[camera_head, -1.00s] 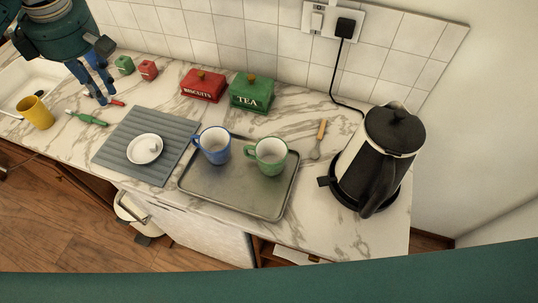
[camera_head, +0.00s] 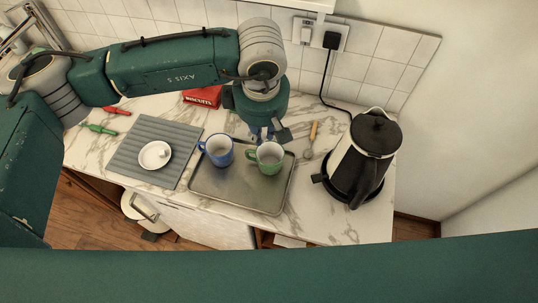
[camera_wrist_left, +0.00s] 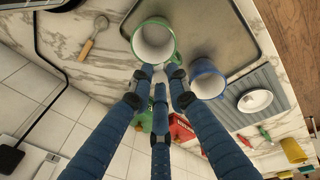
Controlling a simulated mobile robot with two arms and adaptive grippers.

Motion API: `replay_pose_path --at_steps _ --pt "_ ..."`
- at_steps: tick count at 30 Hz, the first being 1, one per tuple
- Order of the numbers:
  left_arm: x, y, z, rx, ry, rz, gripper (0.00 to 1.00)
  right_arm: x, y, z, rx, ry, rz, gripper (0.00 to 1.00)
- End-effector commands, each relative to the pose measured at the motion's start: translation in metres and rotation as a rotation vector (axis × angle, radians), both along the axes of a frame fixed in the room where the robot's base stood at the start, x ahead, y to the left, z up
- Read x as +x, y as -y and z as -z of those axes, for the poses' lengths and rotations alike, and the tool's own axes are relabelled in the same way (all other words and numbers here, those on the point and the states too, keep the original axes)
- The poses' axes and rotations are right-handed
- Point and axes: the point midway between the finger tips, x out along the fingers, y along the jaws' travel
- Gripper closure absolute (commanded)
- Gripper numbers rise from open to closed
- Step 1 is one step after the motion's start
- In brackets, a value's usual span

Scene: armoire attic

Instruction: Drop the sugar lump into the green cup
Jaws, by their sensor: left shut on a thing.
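The green cup (camera_head: 268,160) stands upright on the right part of a metal tray (camera_head: 235,192); its open mouth also shows in the left wrist view (camera_wrist_left: 165,50). My left gripper (camera_head: 264,135) is just behind and above the cup's back rim in the head view. In the left wrist view its fingertips (camera_wrist_left: 161,76) come together at the cup's rim, around a small whitish thing that seems to be the sugar lump (camera_wrist_left: 159,77), mostly hidden by the fingers. My right gripper is not in view.
A blue cup (camera_head: 217,150) stands left of the green cup on the tray. A white saucer (camera_head: 146,162) with a small white shape on it lies on a grey mat (camera_head: 180,140). A black-and-white kettle (camera_head: 362,155) and a wooden-handled spoon (camera_head: 313,131) are to the right.

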Motion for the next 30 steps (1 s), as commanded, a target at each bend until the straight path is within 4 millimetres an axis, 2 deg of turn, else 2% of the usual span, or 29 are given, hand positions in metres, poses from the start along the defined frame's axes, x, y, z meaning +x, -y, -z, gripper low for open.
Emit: replay_pose_path --at_steps 8,18,28,30 --pt "-0.002 0.001 0.018 0.001 -0.002 0.004 0.91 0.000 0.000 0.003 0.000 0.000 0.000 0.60" --pt "-0.001 0.001 0.056 0.000 -0.001 0.002 0.91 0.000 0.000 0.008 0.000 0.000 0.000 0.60" --pt "-0.001 0.001 0.060 0.000 -0.001 0.003 0.91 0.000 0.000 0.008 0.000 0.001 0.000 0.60" --pt "-0.001 0.001 0.060 0.000 -0.001 0.003 0.72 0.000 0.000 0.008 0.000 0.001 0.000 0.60"
